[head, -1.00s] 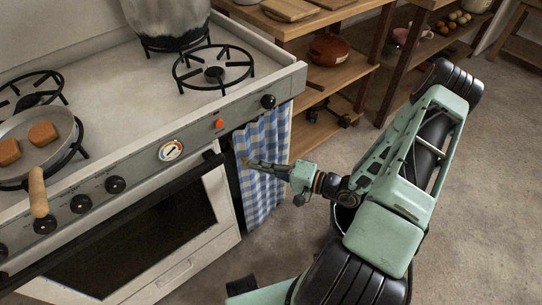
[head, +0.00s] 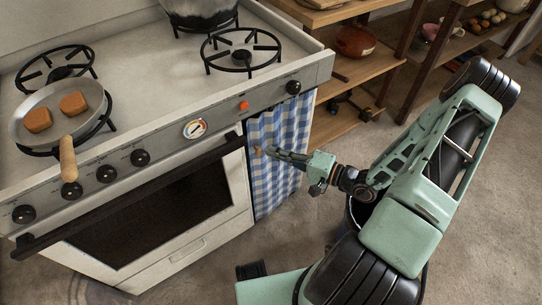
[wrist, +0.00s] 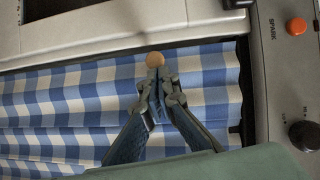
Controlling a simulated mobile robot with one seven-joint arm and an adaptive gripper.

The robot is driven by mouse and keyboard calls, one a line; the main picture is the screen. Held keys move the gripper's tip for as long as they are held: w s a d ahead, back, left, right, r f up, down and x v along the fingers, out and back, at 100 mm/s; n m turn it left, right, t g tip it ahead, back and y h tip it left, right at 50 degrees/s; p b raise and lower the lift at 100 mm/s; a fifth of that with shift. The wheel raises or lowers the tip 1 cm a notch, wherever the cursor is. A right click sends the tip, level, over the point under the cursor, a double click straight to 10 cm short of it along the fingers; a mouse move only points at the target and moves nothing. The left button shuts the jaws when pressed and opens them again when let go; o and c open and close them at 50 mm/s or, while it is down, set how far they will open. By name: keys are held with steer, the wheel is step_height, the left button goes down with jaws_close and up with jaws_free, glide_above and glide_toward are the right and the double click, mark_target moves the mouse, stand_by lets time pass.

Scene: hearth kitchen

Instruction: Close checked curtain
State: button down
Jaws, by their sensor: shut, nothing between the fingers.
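The blue-and-white checked curtain (head: 283,185) hangs below the stove's control panel, beside the oven. Its left edge is close to the oven's side, with only a thin dark strip between them. A small round wooden knob (head: 257,150) sits on the curtain near that edge; it also shows in the wrist view (wrist: 155,59). My gripper (head: 268,149) is in front of the curtain at the knob's right. In the wrist view, my gripper's fingertips (wrist: 156,76) are together and empty, just short of the knob. Whether they touch it I cannot tell.
The oven door handle (head: 130,198) juts out to the left of the curtain. A pan (head: 32,106) with two brown pieces stands on the stove (head: 150,75). Wooden shelves (head: 345,120) stand to the right. The floor (head: 480,220) at right is bare.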

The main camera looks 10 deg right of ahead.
mark_target(258, 153)
steer(key=shift+s+d+r+n+h+p, duration=0.95)
steer(key=shift+s+d+r+p, duration=1.4)
steer(key=shift+d, duration=2.5)
steer(key=w+a+f+b, duration=0.1)
steer(key=w+a+f, duration=0.1)
steer(key=a, duration=0.3)
steer(key=w+a+f+b, duration=0.2)
steer(key=w+a, duration=0.1)
steer(key=a, duration=0.2)
steer(key=shift+a+g, duration=0.15)
steer(key=shift+g, duration=0.25)
steer(key=shift+w+h+b, duration=0.1)
steer(key=shift+h+b, duration=0.15)
steer(key=shift+b, duration=0.05)
steer(key=shift+s+a+f+b, duration=0.1)
steer(key=shift+s+a+b, duration=0.2)
steer(key=shift+a, duration=0.35)
steer(key=shift+s+a+f+b, duration=0.15)
steer(key=shift+a+b, duration=0.1)
steer(key=shift+a, duration=0.35)
steer(key=shift+r, duration=0.1)
